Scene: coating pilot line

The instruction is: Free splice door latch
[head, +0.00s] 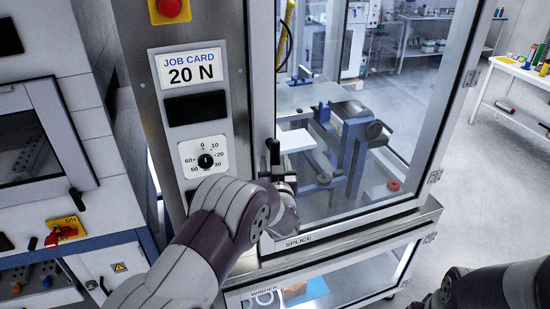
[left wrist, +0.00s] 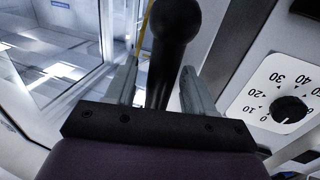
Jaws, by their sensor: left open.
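The splice door (head: 350,110) is a clear panel in a metal frame, standing shut as far as I can see. Its latch has a black upright handle (head: 273,155) on the left side of the frame, above the SPLICE label (head: 298,241). My left gripper (head: 284,180) is at the latch. In the left wrist view the black round-topped handle (left wrist: 176,30) stands between the two grey fingers of the left gripper (left wrist: 160,85), which are apart on either side of it. I cannot tell if either finger touches it. My right arm shows at the lower right, without a clear gripper.
Left of the door, a metal post carries a job card (head: 188,67) reading 20 N, a dial (head: 206,161) and a red button (head: 170,8). The dial is close beside my left gripper. A red switch (head: 62,233) sits on the left cabinet. Open floor lies right of the door.

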